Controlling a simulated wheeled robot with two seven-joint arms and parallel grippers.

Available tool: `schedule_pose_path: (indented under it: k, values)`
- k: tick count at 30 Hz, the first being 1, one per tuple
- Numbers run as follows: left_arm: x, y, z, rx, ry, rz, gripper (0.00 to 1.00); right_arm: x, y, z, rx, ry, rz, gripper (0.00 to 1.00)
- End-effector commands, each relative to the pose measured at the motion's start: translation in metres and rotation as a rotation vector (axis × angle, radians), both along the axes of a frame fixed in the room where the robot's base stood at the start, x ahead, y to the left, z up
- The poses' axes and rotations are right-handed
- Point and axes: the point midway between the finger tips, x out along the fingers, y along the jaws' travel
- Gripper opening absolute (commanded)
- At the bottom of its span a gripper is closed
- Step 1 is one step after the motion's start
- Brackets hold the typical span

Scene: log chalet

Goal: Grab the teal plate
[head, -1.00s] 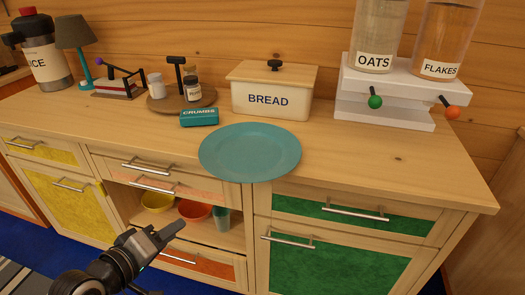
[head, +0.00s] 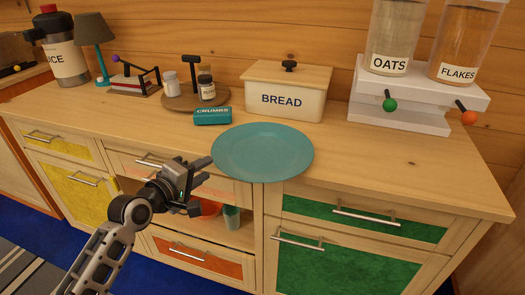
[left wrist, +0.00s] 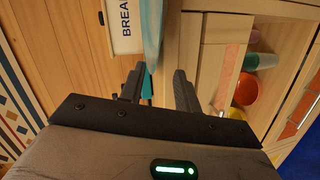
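The teal plate (head: 262,152) lies flat on the wooden counter, its front rim reaching over the counter's front edge. My left gripper (head: 205,172) is just left of the plate's near-left rim in the head view. In the left wrist view the plate (left wrist: 152,35) shows edge-on as a teal strip ahead of my left gripper (left wrist: 160,85). Its two fingers are apart, and the rim lies in line with the space between them. I cannot tell whether they touch the plate. My right gripper is not in view.
On the counter (head: 400,180), a teal crumbs box (head: 212,116) and a bread bin (head: 285,95) stand behind the plate. A white cereal dispenser (head: 400,115) is at the right. Below, an open shelf holds bowls and a teal cup (head: 231,216).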

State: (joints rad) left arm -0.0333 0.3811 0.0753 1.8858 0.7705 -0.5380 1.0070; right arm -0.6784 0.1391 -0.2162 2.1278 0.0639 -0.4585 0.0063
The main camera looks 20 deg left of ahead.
Motion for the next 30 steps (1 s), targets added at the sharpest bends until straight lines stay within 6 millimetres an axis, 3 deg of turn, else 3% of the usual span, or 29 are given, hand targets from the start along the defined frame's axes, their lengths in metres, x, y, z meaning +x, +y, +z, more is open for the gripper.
schedule_pose_path:
  k: [7,17,20,21,30]
  values:
    - [0.037,-0.005,-0.003,-0.001,-0.002,0.001,0.33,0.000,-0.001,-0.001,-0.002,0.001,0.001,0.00]
    - [0.043,-0.007,-0.005,0.000,-0.001,0.001,0.33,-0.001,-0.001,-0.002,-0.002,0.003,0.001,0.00]
    - [0.043,-0.007,-0.005,0.000,0.000,0.001,0.05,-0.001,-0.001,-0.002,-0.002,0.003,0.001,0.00]
    - [0.043,-0.007,-0.005,0.000,0.000,0.001,0.00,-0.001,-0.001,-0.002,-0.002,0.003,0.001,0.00]
    - [0.044,-0.006,-0.002,-0.002,-0.006,0.002,0.00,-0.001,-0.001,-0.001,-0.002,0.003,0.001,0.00]
